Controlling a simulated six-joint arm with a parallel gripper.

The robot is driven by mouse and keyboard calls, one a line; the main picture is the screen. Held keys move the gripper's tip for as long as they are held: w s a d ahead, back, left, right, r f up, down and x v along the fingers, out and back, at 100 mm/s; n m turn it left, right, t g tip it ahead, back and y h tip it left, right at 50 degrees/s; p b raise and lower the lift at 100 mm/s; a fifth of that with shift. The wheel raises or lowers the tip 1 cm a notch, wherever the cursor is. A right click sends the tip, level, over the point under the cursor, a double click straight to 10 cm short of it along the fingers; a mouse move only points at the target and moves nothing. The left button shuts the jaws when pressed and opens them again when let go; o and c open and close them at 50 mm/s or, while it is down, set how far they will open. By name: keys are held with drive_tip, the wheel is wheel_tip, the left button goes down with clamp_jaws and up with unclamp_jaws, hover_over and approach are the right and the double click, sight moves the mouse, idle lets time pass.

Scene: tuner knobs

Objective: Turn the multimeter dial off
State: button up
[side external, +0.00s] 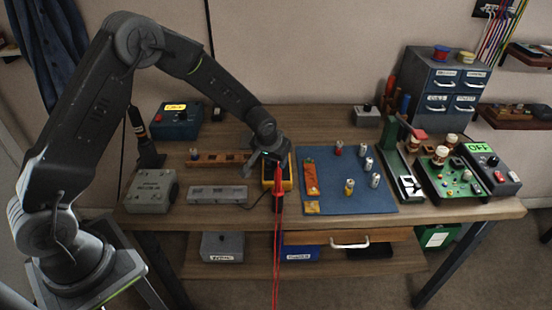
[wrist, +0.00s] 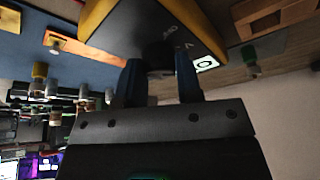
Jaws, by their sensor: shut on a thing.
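The multimeter (side external: 291,172), yellow-edged with a dark face, stands on the workbench left of the blue mat. My gripper (side external: 268,160) is at it and hides most of its face in the side view. In the wrist view the dark face (wrist: 145,25) fills the top. My gripper's two bluish fingers (wrist: 158,66) are on either side of the black dial (wrist: 160,52), shut on it. White markings show on the face beside the dial, one a V. The dial's pointer is hidden, so I cannot tell its setting. Red test leads (side external: 278,187) hang in front of the multimeter.
The blue mat (side external: 330,200) with several small cylinders and an orange strip lies to the right. A grey strip (side external: 217,195) and a brown holed rail (side external: 215,159) lie to the left.

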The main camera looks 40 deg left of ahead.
drive_tip(key=shift+n+g+y, duration=0.3)
drive_tip(key=shift+n+y, duration=0.6)
drive_tip(key=shift+n, duration=1.4)
drive_tip(key=o, duration=0.9)
drive_tip(key=v, duration=1.4)
drive_tip(key=shift+w, duration=0.2)
drive_tip(key=shift+o, duration=0.2)
